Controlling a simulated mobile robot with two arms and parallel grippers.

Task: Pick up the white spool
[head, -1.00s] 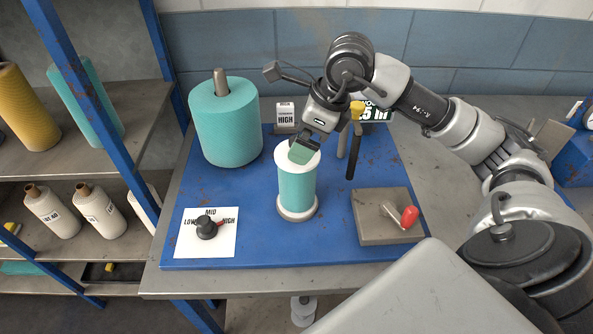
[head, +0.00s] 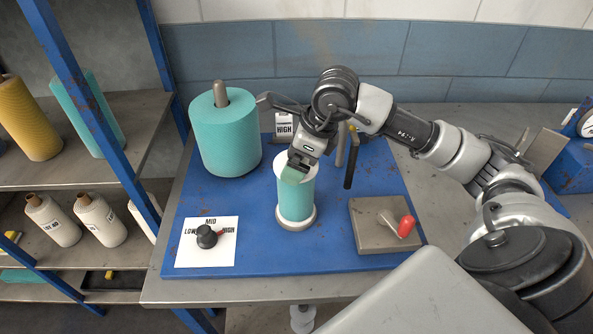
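A spool with white end flanges and teal thread (head: 296,198) stands upright on the blue mat. My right gripper (head: 296,173) points down at its top flange and covers part of it. I cannot tell whether the fingers touch the spool or are closed on it. White cone spools with printed labels (head: 52,220) stand on the lower shelf at the left. A white spool-like object (head: 303,318) shows partly below the table edge. My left gripper is not in view.
The blue mat (head: 270,256) carries a large teal cone (head: 225,133), a dial on a white card (head: 207,253) and a grey block with a red-handled crank (head: 385,238). Dark upright levers (head: 351,168) stand behind the spool. A blue-framed shelf is at the left.

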